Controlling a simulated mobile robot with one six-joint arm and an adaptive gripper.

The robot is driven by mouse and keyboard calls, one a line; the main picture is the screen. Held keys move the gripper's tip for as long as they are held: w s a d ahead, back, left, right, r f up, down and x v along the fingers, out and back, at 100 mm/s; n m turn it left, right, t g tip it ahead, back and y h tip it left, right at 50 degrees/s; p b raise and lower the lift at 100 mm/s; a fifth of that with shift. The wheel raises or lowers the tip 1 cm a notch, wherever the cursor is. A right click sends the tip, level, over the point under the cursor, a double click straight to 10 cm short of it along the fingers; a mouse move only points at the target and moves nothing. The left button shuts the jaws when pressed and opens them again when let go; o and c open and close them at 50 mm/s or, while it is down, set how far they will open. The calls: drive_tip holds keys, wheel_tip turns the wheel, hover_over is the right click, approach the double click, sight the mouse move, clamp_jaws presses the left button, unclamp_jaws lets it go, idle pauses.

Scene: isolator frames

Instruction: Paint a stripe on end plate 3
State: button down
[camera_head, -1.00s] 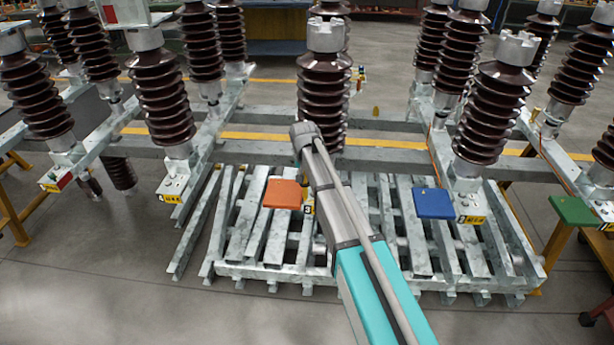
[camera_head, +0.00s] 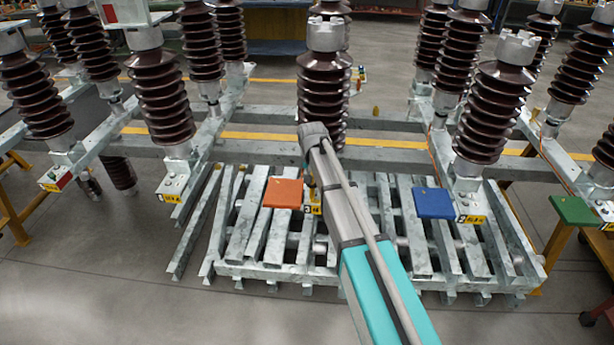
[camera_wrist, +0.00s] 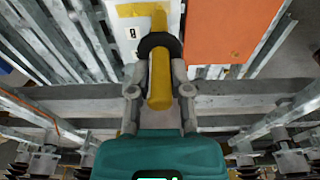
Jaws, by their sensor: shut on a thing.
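My gripper (camera_wrist: 160,48) is shut around a yellow stick-like tool (camera_wrist: 160,80) in the wrist view. The tool's far end reaches over a pale end plate (camera_wrist: 117,40) that bears a small white tag and a yellow patch at the top edge. In the head view, a yellow label marked 3 (camera_head: 314,208) sits at the end of the middle beam, right of the orange plate. My arm hides most of my gripper and the end plate there. I cannot tell whether the tool's tip touches the plate.
The orange plate (camera_head: 283,193) is close beside the work spot and also shows in the wrist view (camera_wrist: 232,30). A blue plate (camera_head: 434,203) and a green plate (camera_head: 575,211) lie farther right. Brown insulators (camera_head: 323,90) stand behind. Slatted metal beams (camera_head: 250,235) lie below.

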drive_tip(key=shift+d, duration=0.9)
drive_tip(key=shift+r, duration=0.1)
wheel_tip(320, 180, up, 6)
drive_tip(key=p, duration=0.6)
wheel_tip(320, 180, up, 3)
drive_tip(key=p, duration=0.3)
idle(0.4)
